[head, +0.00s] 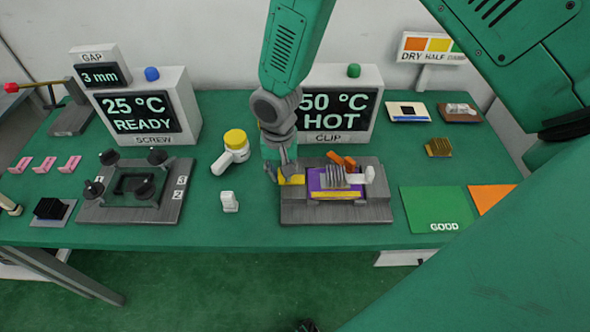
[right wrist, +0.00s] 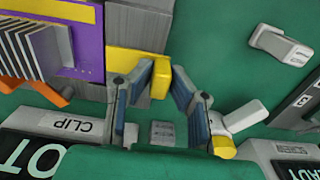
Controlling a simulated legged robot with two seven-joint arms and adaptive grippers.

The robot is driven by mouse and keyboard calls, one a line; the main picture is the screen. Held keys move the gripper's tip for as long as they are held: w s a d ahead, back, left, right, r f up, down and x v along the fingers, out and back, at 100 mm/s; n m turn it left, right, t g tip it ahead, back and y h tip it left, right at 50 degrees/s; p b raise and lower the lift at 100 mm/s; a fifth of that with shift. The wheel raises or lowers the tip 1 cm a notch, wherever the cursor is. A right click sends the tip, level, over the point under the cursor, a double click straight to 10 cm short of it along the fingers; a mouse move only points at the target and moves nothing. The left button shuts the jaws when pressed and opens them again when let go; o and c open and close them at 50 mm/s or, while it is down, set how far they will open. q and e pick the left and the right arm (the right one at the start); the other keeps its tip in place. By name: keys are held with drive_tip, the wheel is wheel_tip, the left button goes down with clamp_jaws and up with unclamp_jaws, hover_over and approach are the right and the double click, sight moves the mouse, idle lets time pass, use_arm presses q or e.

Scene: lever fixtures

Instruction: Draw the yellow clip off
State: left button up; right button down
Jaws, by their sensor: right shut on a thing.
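The yellow clip (head: 292,180) is at the left end of the purple board (head: 325,180) on the grey clip fixture (head: 290,213). My right gripper (head: 280,174) reaches down from above at the fixture's left edge and is shut on the clip's outer end. In the right wrist view the yellow clip (right wrist: 137,64) runs from beside the purple board to between the fingers of the gripper (right wrist: 166,78). A finned grey heatsink (head: 334,178) sits on the board, with orange levers (head: 342,161) behind it. My left gripper is not in view.
The hot clip display (head: 330,75) stands close behind the fixture. A white bottle with a yellow cap (head: 234,150) and a small white part (head: 229,201) are to the left. The screw fixture (head: 110,213) lies farther left, the green GOOD mat (head: 430,205) right.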

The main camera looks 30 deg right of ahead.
drive_tip(key=shift+w+a, duration=0.15)
drive_tip(key=c, duration=1.5)
unclamp_jaws()
drive_tip(key=shift+c, duration=0.2)
drive_tip(key=shift+w+a, duration=0.1)
drive_tip(key=shift+a+r, duration=0.1)
drive_tip(key=shift+r, duration=0.25)
wheel_tip(320, 180, up, 10)
drive_tip(key=shift+r, duration=0.6)
